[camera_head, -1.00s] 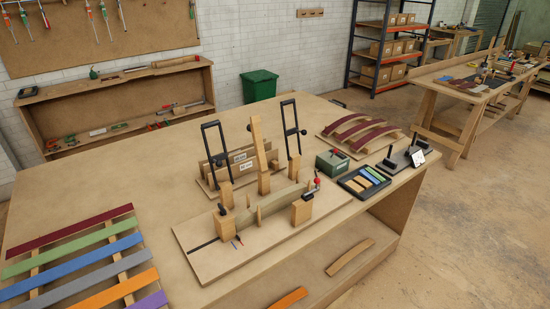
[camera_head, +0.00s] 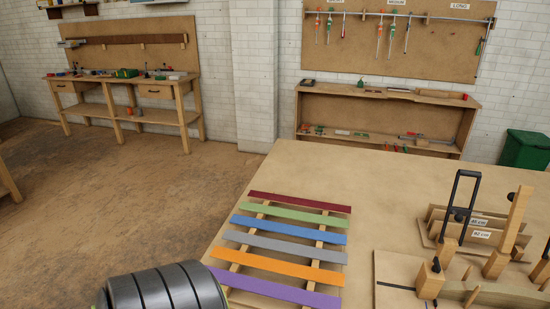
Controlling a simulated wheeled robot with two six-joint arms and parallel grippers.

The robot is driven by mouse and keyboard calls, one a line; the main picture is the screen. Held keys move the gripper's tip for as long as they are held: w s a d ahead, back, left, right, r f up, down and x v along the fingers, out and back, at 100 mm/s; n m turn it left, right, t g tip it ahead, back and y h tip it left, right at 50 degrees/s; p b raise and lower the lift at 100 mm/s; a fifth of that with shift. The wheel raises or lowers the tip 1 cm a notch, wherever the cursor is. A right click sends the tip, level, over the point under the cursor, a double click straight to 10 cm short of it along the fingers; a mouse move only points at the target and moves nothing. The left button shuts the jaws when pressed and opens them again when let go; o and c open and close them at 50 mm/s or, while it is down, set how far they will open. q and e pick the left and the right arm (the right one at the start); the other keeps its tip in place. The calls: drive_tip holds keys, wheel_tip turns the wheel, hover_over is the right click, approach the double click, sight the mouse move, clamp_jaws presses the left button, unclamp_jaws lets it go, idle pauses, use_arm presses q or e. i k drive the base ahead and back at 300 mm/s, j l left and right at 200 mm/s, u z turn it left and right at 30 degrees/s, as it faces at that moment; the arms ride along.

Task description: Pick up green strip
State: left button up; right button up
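The green strip (camera_head: 290,216) lies across two wooden rails on the table, second from the far end of a row of coloured strips. A dark red strip (camera_head: 300,202) lies beyond it and a blue strip (camera_head: 288,229) lies on its near side. No gripper shows in the head view. A dark ribbed cylindrical part (camera_head: 165,290), which looks like a link of my arm, fills the bottom left, off the near left side of the strips.
Grey (camera_head: 285,245), orange (camera_head: 277,264) and purple (camera_head: 274,287) strips complete the row. A wooden clamping jig (camera_head: 395,268) with upright posts stands to the right on the table (camera_head: 375,190). The table is bare beyond the strips.

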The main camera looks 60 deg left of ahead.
sight(286, 214)
drive_tip(key=u, duration=1.75)
drive_tip(key=i+j+z, duration=0.1)
drive_tip(key=i+j, duration=0.15)
drive_tip(key=j, duration=0.3)
drive_tip(key=i+j+z, duration=0.15)
drive_tip(key=k+j, duration=0.05)
drive_tip(key=j, duration=0.05)
